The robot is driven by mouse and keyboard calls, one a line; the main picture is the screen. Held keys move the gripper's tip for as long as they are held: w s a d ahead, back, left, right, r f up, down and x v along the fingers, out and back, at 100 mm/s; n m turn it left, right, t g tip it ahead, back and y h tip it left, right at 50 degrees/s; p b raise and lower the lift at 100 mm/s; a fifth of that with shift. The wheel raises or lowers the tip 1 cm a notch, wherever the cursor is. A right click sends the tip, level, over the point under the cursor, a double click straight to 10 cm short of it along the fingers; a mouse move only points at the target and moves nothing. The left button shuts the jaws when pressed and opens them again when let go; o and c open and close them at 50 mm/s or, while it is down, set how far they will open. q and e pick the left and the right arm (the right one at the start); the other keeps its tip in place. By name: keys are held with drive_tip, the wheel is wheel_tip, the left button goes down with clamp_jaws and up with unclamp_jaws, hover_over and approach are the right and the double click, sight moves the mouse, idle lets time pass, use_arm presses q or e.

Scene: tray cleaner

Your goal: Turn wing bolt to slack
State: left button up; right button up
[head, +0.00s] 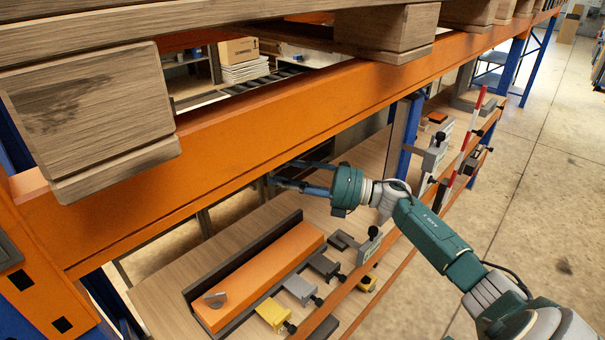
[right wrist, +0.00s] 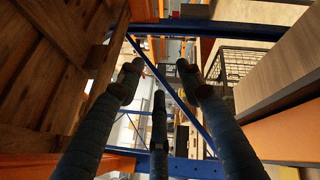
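My right gripper (head: 288,178) reaches in from the right in the head view, its fingers under the orange beam. In the right wrist view its three dark fingers (right wrist: 158,95) are spread apart with nothing between them. A small grey wing-shaped piece (head: 215,299), possibly the wing bolt, sits on the near end of an orange block (head: 262,272), below and left of the gripper and well apart from it. Several black knobs (head: 290,327) show on the clamps beside it; I cannot tell for sure which part is the wing bolt. My left gripper is not in view.
The orange rack beam (head: 255,125) and wooden pallet blocks (head: 95,110) stand close above and left of the gripper. Yellow (head: 273,314) and grey (head: 300,289) clamp blocks line the wooden board. A red-white rod (head: 467,140) stands at the right.

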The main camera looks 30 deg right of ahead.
drive_tip(key=shift+s+d+f+m+t+h, duration=0.15)
drive_tip(key=shift+d+m+t+h, duration=0.15)
drive_tip(key=shift+d, duration=0.3)
drive_tip(key=shift+w+d+f+m+t+h, duration=0.1)
drive_tip(key=shift+d+f+m+t+h, duration=0.1)
drive_tip(key=shift+d+m, duration=0.35)
drive_tip(key=shift+s+d+f+m+t+h, duration=0.15)
drive_tip(key=shift+d+m+t+h, duration=0.1)
drive_tip(key=shift+d, duration=0.45)
